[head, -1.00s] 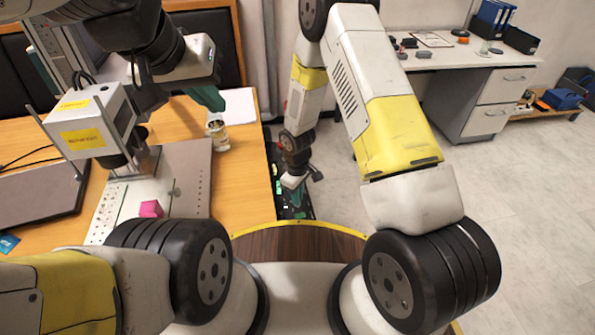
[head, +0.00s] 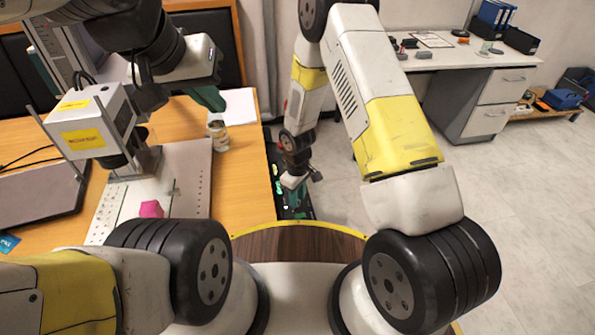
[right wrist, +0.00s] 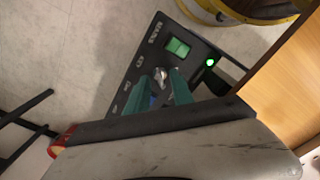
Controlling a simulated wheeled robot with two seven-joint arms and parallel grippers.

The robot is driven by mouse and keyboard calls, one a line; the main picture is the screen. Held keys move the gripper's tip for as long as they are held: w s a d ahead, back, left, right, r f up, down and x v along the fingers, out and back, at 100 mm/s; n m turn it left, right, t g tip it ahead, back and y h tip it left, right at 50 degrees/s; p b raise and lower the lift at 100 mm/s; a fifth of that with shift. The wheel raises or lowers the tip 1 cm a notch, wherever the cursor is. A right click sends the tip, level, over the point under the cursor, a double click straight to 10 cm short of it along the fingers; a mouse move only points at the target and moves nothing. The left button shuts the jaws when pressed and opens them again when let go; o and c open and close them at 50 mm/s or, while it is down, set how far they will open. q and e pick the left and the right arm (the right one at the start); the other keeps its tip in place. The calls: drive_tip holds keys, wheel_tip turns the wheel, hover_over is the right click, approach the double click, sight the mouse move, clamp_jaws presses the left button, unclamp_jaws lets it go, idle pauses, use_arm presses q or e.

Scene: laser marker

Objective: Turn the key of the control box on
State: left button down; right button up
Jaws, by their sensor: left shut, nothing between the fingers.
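The control box (head: 279,168) is a dark panel standing low between the wooden table and my right arm. In the right wrist view the control box (right wrist: 139,72) shows a green rocker switch (right wrist: 177,47), a lit green lamp (right wrist: 210,62) and a small silver key (right wrist: 160,75). My right gripper (right wrist: 158,83) has its teal fingers apart, with the key between or just beyond the tips; contact cannot be told. In the head view my right gripper (head: 296,194) is over the panel. My left gripper (head: 210,99) is shut and empty above the table.
The laser marker (head: 90,125) stands on the wooden table (head: 240,185) at left, with a pink block (head: 151,209) on its plate and a jar (head: 218,135) beside it. A white desk (head: 450,60) is at the back right.

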drive_tip(key=shift+r, duration=3.9)
drive_tip(key=shift+r, duration=0.15)
drive_tip(key=s+d+r+m+t+y, duration=0.1)
drive_tip(key=d+r+m, duration=0.25)
drive_tip(key=r, duration=0.85)
drive_tip(key=s+d+r+m+t, duration=0.15)
drive_tip(key=d+r, duration=0.35)
drive_tip(key=r, duration=0.7)
drive_tip(key=s+d+r+m+t+y, duration=0.1)
drive_tip(key=s+d+r+m+t, duration=0.2)
drive_tip(key=s+r, duration=1)
drive_tip(key=s+d+m, duration=0.1)
drive_tip(key=d+m, duration=0.1)
drive_tip(key=d, duration=0.1)
drive_tip(key=shift+s+r+t, duration=0.2)
drive_tip(key=shift+s+t, duration=0.15)
